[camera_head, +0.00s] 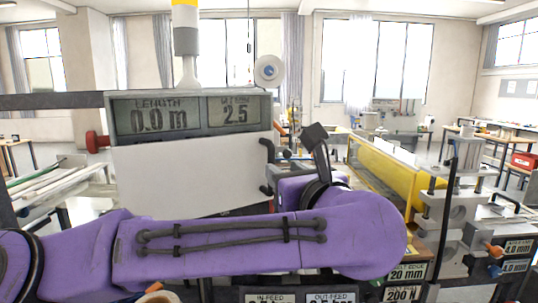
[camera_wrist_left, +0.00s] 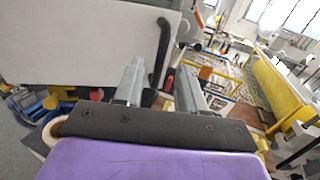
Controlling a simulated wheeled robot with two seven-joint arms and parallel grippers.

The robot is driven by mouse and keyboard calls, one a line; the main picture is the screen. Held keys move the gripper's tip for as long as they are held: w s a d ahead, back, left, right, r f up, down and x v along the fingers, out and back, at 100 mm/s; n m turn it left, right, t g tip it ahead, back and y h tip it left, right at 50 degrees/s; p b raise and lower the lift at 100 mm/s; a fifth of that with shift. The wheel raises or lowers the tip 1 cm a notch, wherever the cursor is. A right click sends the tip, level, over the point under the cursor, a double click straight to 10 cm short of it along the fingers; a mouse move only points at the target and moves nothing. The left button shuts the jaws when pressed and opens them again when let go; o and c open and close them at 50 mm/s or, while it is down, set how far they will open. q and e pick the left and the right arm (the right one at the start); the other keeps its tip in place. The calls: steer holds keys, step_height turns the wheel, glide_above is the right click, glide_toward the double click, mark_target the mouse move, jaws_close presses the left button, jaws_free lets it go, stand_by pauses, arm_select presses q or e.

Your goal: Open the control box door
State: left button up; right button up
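The control box (camera_head: 190,95) is grey with a display reading 0.0 m and 2.5. Its white door (camera_head: 185,178) stands below the display and looks shut. A black bar handle (camera_head: 267,168) is at the door's right edge. In the left wrist view the door (camera_wrist_left: 85,45) fills the upper left, and the handle (camera_wrist_left: 161,50) lies between and beyond my fingertips. My left gripper (camera_wrist_left: 160,75) is open, one finger on each side of the handle's line. In the head view my left gripper (camera_head: 288,185) is by the handle, partly hidden by my purple arm. My right gripper is out of view.
A red knob (camera_head: 97,142) sticks out at the box's left. A yellow guard (camera_head: 385,175) and metal clamps (camera_head: 450,215) stand at the right. Labelled panels (camera_head: 405,272) sit low at the front right. My forearm crosses in front of the door's lower part.

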mark_target(272, 161)
arm_select(q)
steer(key=p+x, duration=0.1)
steer(key=x, duration=0.1)
steer(key=p+x, duration=0.2)
steer(key=x, duration=0.1)
steer(key=p+x, duration=0.1)
steer(key=x, duration=0.2)
steer(key=shift+w+d, duration=0.2)
steer(key=shift+w, duration=0.1)
steer(key=shift+w+a+f+p, duration=0.1)
steer(key=shift+w+a+p, duration=0.1)
steer(key=shift+w+p, duration=0.15)
steer(key=shift+s, duration=0.1)
jaws_close()
